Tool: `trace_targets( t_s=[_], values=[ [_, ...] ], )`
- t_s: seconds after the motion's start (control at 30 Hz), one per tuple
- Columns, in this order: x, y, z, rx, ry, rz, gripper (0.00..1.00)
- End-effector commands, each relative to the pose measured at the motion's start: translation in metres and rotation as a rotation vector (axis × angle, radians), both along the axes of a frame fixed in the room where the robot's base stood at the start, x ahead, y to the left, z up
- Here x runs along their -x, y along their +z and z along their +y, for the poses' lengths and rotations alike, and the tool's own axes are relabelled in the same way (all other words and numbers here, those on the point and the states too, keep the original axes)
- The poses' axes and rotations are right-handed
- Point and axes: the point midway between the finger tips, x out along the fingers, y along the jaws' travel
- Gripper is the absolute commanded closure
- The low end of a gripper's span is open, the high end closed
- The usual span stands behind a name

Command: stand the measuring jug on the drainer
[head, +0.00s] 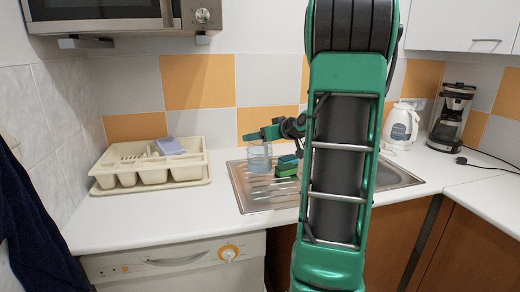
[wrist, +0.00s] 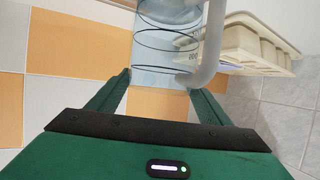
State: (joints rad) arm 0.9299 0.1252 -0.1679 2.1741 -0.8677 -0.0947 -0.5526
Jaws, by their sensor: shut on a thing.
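The measuring jug (head: 259,160) is clear, bluish and looks upright in the head view. It shows over the back of the ridged steel drainer (head: 262,197) beside the sink; I cannot tell whether its base touches the steel. My gripper (head: 262,134) is at the jug's upper part, partly hidden behind my arm. In the wrist view my gripper (wrist: 160,82) has a green finger on each side of the jug (wrist: 160,50), shut on it. Dark rings and a pale curved handle (wrist: 212,40) show there.
A cream compartmented rack (head: 150,172) with a blue-violet item (head: 169,146) stands left of the drainer. A green block (head: 287,166) shows close right of the jug. A white kettle (head: 401,126) and coffee maker (head: 450,118) stand far right. Counter (head: 215,190) between rack and drainer is clear.

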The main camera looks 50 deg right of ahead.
Motion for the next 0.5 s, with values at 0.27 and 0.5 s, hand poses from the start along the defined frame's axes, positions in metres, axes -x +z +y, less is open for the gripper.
trace_targets(
  t_s=[0.27,0.5],
  values=[
    [-0.004,-0.011,-0.014,0.000,0.001,-0.002,0.83],
    [-0.003,-0.041,-0.014,-0.003,0.000,0.001,0.83]
  ],
)
